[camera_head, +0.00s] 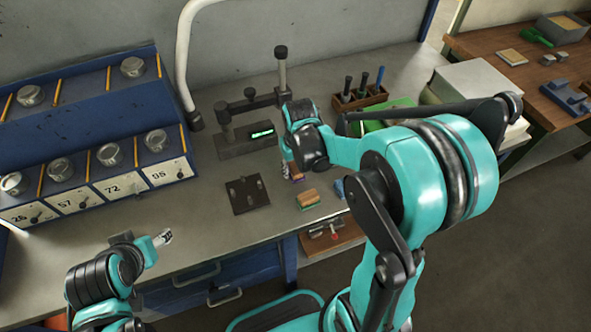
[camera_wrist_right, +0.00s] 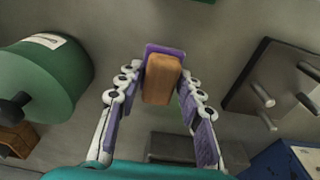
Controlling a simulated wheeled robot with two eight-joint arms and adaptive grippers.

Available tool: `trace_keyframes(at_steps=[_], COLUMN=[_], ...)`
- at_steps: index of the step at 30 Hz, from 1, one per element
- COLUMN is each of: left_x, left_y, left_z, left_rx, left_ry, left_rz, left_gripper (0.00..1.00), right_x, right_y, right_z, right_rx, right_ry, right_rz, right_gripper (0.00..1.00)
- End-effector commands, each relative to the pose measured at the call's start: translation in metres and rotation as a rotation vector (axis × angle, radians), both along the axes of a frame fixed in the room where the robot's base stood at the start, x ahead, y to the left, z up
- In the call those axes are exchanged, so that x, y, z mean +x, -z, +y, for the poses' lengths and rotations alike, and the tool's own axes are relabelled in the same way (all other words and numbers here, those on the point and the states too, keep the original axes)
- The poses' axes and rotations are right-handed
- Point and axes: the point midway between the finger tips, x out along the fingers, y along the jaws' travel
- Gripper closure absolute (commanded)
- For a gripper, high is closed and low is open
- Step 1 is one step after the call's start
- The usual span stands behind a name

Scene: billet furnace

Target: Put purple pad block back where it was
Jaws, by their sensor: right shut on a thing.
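The purple pad block, a wooden block on a purple pad, is between the fingers of my right gripper in the right wrist view (camera_wrist_right: 163,80). My right gripper (camera_wrist_right: 161,88) is shut on it, with a finger on each side. In the head view my right gripper (camera_head: 291,172) is over the bench, just right of a dark plate with pegs (camera_head: 247,195); the block is mostly hidden there. Whether the block touches the bench is unclear. My left gripper (camera_head: 163,238) is over the bench's front edge, away from the blocks; its opening is too small to judge.
A wooden block with a green pad (camera_head: 308,200) lies near the front edge, close to my right gripper. A gauge stand (camera_head: 245,142) stands behind the peg plate. A wooden rack of tools (camera_head: 360,97) is at the back. Blue numbered bins (camera_head: 110,185) fill the left.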

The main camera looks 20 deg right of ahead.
Motion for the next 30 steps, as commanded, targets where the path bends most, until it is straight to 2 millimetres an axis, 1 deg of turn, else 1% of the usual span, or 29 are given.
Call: trace_keyframes(at_steps=[5,8,9,11,12,20,23,26,30], left_x=[0.0,0.0,0.0,0.0,0.0,0.0,0.0,0.0,0.0], left_y=[-0.001,0.002,0.002,0.001,0.001,0.001,-0.004,-0.01,-0.022], left_z=[0.0,0.0,0.0,0.0,0.0,0.0,0.0,0.0,0.0], left_rx=[0.0,0.0,0.0,0.0,0.0,0.0,0.0,0.0,0.0], left_ry=[0.0,0.0,0.0,0.0,0.0,0.0,0.0,0.0,0.0], left_rz=[0.0,0.0,0.0,0.0,0.0,0.0,0.0,0.0,0.0], left_gripper=[0.42,0.42,0.42,0.42,0.42,0.42,0.42,0.42,0.42], right_x=[0.0,0.0,0.0,0.0,0.0,0.0,0.0,-0.002,-0.006], right_y=[-0.002,0.002,0.003,0.002,0.001,0.001,-0.004,-0.019,-0.05], right_z=[0.0,0.0,0.0,0.0,0.0,0.0,0.0,0.0,0.0], right_rx=[0.0,0.0,0.0,0.0,0.0,0.0,0.0,0.0,0.0], right_ry=[0.0,0.0,0.0,0.0,0.0,0.0,0.0,0.0,0.0], right_rz=[0.0,0.0,0.0,0.0,0.0,0.0,0.0,0.0,0.0], right_gripper=[1.0,1.0,0.61,0.45,0.42,0.42,0.42,0.42,0.42])
